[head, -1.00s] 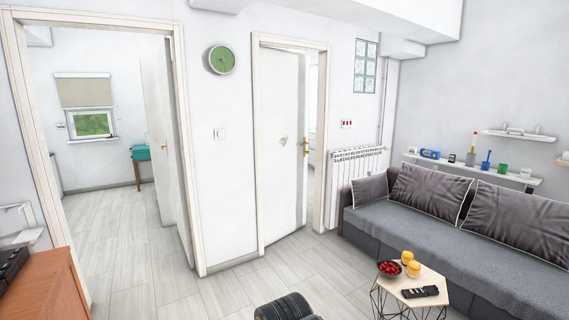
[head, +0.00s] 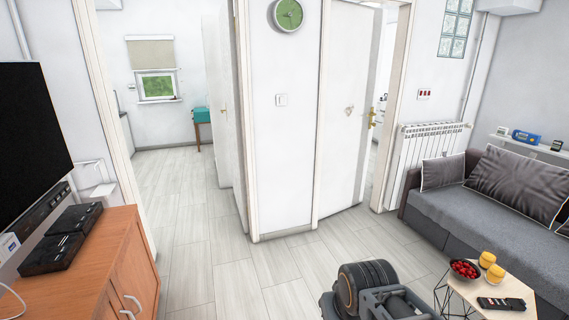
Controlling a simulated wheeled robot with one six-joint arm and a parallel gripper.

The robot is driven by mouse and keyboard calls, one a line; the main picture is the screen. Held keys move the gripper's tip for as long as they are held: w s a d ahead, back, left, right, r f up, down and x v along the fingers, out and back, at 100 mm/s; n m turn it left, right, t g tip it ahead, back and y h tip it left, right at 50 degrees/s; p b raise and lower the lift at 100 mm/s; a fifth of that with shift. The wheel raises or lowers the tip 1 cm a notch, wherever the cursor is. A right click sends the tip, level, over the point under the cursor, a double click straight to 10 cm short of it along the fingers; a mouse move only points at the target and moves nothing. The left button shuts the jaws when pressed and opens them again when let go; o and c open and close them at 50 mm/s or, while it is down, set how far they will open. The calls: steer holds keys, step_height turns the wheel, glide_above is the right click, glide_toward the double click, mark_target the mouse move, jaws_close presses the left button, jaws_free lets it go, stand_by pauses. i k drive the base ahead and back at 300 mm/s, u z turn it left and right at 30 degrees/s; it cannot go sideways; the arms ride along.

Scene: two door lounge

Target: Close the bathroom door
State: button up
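Two white doors are in the head view, and I cannot tell for sure from a label which is the bathroom's. The right door (head: 345,150) stands ajar, swung inward, with a gap along its right edge. It has a gold handle (head: 371,118) near that edge and a small plaque on its face. The left door (head: 222,110) stands wide open into a room with a window, seen at a steep angle with a small handle. My gripper is not in view; only part of my folded arm shows at the bottom, well short of both doors.
A wooden cabinet (head: 88,265) with a television (head: 28,150) stands at the left. A grey sofa (head: 465,215) and a low table (head: 462,290) with a bowl, yellow cups and a remote are at the right. The tiled floor (head: 215,270) before both doorways is clear.

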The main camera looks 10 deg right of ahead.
mark_target(357, 31)
steer(key=z, duration=0.65)
steer(key=i, duration=2.45)
steer(key=z, duration=0.3)
steer(key=i, duration=3.2)
steer(key=u, duration=0.5)
